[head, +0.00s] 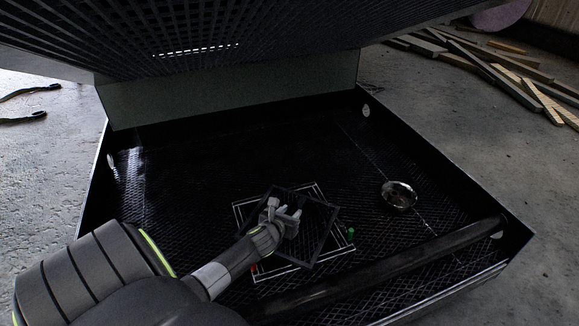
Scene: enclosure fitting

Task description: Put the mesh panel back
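The mesh panel (318,229) is a dark square frame with fine mesh, in the middle of the enclosure floor. It is turned relative to a white-lined rectangle (247,238) under or behind it. I cannot tell whether the panel rests there or is off the floor. My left gripper (287,213) is over the panel's middle and upper left part and hides some of it. Its fingers overlap the panel, but whether they grip it is unclear. A green peg (351,233) and a red peg (254,268) show at the rectangle's edges. My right gripper is out of view.
The black enclosure (96,190) has low side walls and a raised mesh lid (230,35) overhead. A metal bowl (398,194) sits inside at the right. A dark bar (400,262) crosses the near right side. Wooden planks (500,75) lie outside.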

